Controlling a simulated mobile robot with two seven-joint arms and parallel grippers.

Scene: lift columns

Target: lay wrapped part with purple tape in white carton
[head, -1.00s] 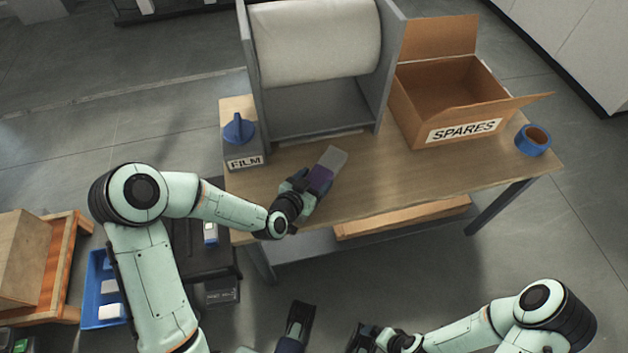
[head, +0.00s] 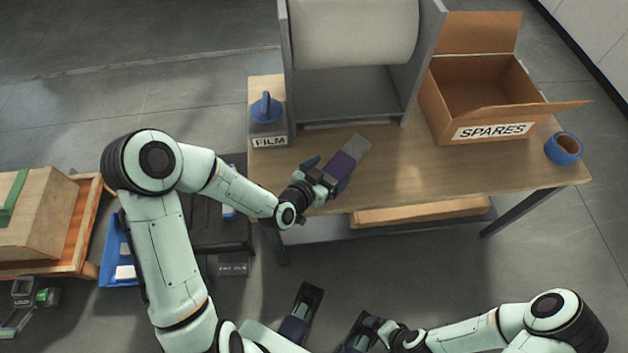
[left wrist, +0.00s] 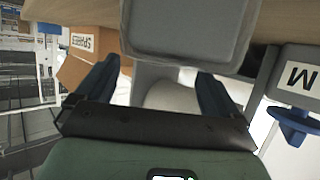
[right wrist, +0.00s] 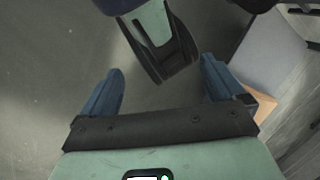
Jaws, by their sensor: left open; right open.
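The wrapped part (head: 356,149) is a grey block with a purple tape band (head: 341,165), at the front edge of the wooden table in the head view. My left gripper (head: 327,175) is open at the part's near end, with its fingers apart on either side. In the left wrist view a grey block (left wrist: 188,30), seemingly the part, fills the top middle beyond the open fingers; its tape does not show there. My right gripper (head: 362,330) is open and empty, low over the floor at the bottom of the head view. No white carton shows in any view.
A blue bin (head: 117,255) and a wooden crate (head: 40,225) stand at left.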

